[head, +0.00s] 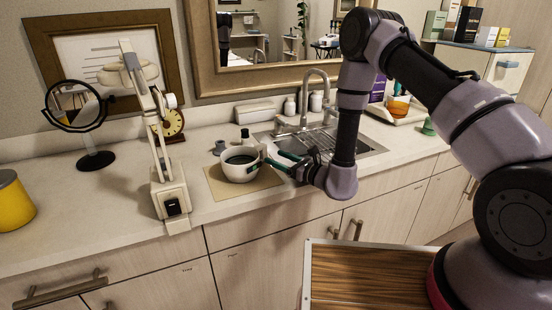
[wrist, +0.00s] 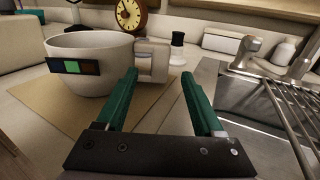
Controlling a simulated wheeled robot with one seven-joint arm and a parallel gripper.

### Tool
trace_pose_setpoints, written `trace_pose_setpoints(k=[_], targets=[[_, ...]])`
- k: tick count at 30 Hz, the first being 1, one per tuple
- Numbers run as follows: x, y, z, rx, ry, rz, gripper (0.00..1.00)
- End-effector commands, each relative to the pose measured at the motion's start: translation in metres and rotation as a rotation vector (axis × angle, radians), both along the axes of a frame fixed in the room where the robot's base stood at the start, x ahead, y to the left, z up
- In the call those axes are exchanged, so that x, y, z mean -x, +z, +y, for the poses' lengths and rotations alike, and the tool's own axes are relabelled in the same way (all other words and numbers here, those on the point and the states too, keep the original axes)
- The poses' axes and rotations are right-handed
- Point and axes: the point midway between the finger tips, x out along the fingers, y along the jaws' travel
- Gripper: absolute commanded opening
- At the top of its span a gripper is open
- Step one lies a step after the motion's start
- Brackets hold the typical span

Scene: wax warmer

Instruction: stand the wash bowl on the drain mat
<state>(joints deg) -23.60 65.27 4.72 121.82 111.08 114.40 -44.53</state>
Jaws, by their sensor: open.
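The wash bowl (head: 238,170) is a white, cup-like bowl with a dark inside and a blocky side handle. It appears upright on a tan mat (head: 222,193), which looks like the drain mat, on the counter. In the wrist view the bowl (wrist: 90,62) is at the left, with a small dark, green and brown patch on its wall, over the tan mat (wrist: 35,115). My gripper (head: 274,157) is open at the bowl's right, handle side. In the wrist view its green fingers (wrist: 159,76) appear on either side of the handle; contact cannot be told.
A sink (head: 365,148) with a rack and a faucet (head: 305,95) lies to the right. A white jointed lamp (head: 168,185) stands left of the mat. The counter's front edge is close to the mat.

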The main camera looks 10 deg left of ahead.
Motion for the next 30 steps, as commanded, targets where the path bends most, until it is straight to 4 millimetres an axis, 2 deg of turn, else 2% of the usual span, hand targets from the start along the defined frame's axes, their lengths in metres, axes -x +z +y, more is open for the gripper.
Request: trace_pose_setpoints(k=[19, 30], targets=[[0.014, 0.000, -0.022, 0.000, -0.001, 0.000, 0.69], [0.017, 0.000, -0.025, 0.000, 0.000, 0.000, 0.69]])
